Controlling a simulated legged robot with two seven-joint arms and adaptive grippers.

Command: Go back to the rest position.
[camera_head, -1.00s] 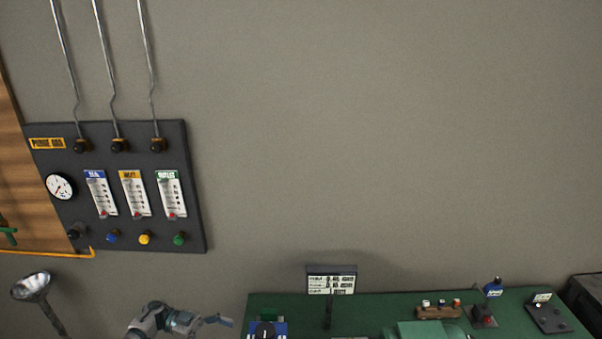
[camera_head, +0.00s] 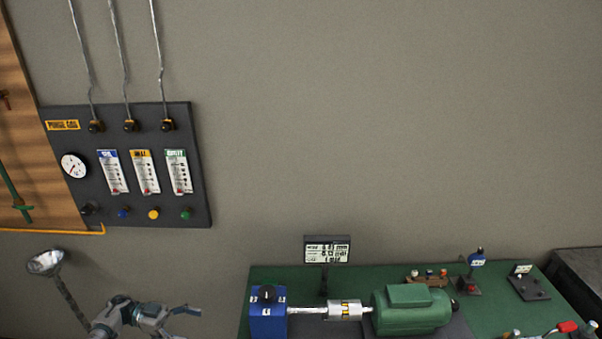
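My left gripper (camera_head: 184,321) shows at the bottom edge of the head view, left of the green bench. One finger reaches right and another part sits lower, cut off by the frame edge. The fingers look spread, with nothing seen between them. It is in front of the bare wall, apart from the bench. My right gripper is not in view.
A green bench (camera_head: 258,275) at lower right bears a blue box (camera_head: 267,318), a shaft coupling (camera_head: 344,310), a green motor (camera_head: 415,318) and a small display (camera_head: 327,250). A purge gas panel (camera_head: 85,205) hangs on the left wall. A lamp-like object (camera_head: 45,262) stands lower left.

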